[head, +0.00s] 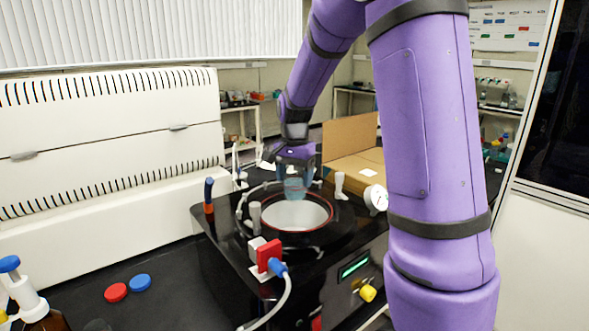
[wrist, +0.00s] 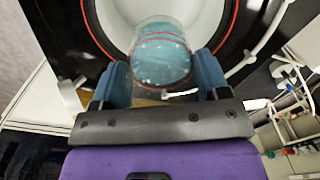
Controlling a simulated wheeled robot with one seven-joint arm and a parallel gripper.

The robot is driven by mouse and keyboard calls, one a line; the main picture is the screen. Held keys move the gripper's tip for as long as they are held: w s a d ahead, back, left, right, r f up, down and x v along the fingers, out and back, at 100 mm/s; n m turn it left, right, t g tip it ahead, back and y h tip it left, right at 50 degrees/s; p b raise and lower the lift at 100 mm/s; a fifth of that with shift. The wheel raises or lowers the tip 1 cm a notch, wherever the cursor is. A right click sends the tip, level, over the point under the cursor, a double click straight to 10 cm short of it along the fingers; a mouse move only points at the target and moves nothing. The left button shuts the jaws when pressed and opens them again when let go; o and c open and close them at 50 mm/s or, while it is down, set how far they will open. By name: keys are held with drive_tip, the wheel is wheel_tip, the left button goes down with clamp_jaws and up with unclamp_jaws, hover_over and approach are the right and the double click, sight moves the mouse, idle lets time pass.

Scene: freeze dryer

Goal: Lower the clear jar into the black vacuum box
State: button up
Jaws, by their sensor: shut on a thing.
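The black vacuum box (head: 345,241) stands on the dark bench, with a round white opening (head: 296,214) ringed in red. My gripper (head: 294,181) is above the back part of this opening, pointing down. It is shut on the clear jar (head: 294,190), which holds something bluish. In the wrist view, the jar (wrist: 160,58) sits between the two blue fingers (wrist: 162,85). Its far end overlaps the white opening (wrist: 108,12) of the box. I cannot tell whether the jar's bottom is below the rim.
A white gauge (head: 376,198), a red connector with a cable (head: 269,256) and a dark blue-topped valve (head: 209,196) stick up around the opening. An open cardboard box (head: 352,150) is behind. Red (head: 115,292) and blue (head: 140,283) caps lie on the bench at left.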

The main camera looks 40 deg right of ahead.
drive_tip(key=shift+f, duration=7.85)
drive_tip(key=shift+f, duration=0.25)
drive_tip(key=o, duration=1.2)
drive_tip(key=shift+c, duration=0.2)
drive_tip(key=shift+r, duration=8)
